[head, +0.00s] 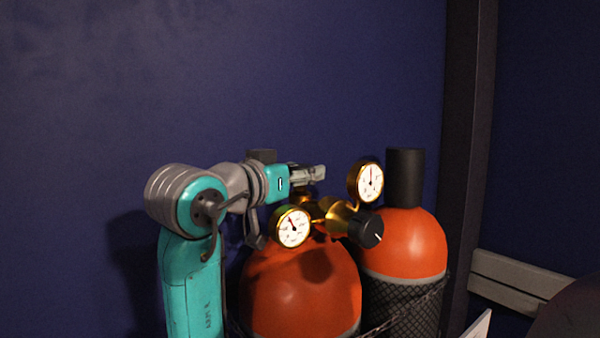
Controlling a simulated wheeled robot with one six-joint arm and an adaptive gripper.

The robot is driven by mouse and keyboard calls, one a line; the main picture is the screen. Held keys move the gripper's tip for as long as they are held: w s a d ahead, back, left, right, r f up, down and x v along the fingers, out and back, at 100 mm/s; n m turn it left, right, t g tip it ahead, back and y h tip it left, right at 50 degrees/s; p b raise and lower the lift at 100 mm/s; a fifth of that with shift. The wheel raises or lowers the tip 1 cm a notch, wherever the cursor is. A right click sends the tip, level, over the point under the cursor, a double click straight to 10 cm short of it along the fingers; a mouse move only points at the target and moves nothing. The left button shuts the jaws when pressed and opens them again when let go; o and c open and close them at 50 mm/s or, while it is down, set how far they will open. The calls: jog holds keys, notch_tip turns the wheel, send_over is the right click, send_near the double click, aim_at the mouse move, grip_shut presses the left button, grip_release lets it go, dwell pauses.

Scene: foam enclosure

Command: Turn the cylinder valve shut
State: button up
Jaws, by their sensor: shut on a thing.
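The front orange cylinder (300,282) stands upright at the lower middle of the head view. A brass regulator (340,217) sits on its top, with two round white-faced gauges, a lower left one (292,227) and an upper right one (370,182), and a black knob (371,231). My gripper (318,174) comes in from the left above this cylinder's top, its fingers pointing right. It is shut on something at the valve. The cylinder valve is mostly hidden by the gripper, so I cannot see how the fingers sit on it or how far it is turned.
A second orange cylinder (408,245) with a black cap (405,178) stands behind at right, in dark mesh. A chain (400,319) runs across the cylinders. A dark post (468,150) and a grey rail (515,283) are at right. Open room lies above, before the blue wall (240,70).

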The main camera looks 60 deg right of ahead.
aim_at(300, 165)
jog(key=m+g+y, duration=0.1)
jog(key=m+g, duration=0.1)
jog(key=g, duration=0.1)
jog(key=m+g+y, duration=0.1)
jog(key=m+g, duration=0.1)
jog(key=g, duration=0.1)
jog(key=shift+g, duration=0.3)
jog(key=shift+m+g+y, duration=2.2)
jog(key=shift+m+g, duration=0.2)
jog(key=shift+g, duration=0.3)
jog(key=shift+y, duration=0.3)
jog(key=o, duration=1.2)
notch_tip(300, 165, up, 10)
